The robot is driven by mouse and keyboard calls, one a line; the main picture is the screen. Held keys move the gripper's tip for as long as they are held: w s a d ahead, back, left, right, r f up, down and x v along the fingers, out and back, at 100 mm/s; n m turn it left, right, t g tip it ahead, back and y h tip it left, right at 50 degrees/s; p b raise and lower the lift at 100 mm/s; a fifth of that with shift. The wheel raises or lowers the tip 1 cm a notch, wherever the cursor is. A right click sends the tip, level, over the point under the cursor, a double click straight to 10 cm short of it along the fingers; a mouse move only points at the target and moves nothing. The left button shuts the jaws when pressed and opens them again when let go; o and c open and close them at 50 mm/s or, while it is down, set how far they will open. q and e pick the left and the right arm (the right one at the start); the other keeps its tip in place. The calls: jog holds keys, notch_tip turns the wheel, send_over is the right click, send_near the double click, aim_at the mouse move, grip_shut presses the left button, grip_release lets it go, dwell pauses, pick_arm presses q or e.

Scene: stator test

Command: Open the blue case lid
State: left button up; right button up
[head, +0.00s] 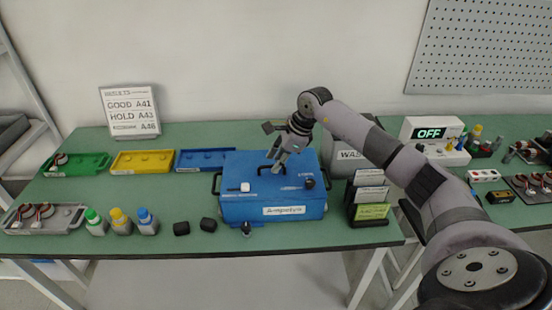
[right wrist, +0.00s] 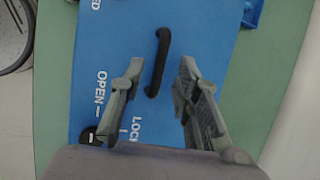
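The blue case (head: 260,209) stands on the green table with its lid down, and a label is on its front. Its lid (right wrist: 105,50) fills most of the right wrist view, with "OPEN" and "LOCK" markings. A black handle (right wrist: 158,62) lies on the lid. My right gripper (head: 277,168) is over the lid. In the right wrist view its fingers (right wrist: 158,75) are spread apart, with the handle between and just beyond the tips, and nothing is held. A black knob (head: 309,184) and a white piece (head: 245,187) are on the case top. My left gripper is not in view.
Green (head: 92,168), yellow (head: 141,169) and blue (head: 205,168) trays are at the back left. Several bottles (head: 120,228) and two black blocks (head: 208,224) stand left of the case. A card rack (head: 366,218) stands close on its right.

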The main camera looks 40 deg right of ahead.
jog(key=shift+w+a+f, duration=0.1)
jog(key=shift+w+f, duration=0.05)
jog(key=shift+f, duration=0.25)
jog(key=shift+c, duration=0.2)
grip_shut()
dwell(0.5)
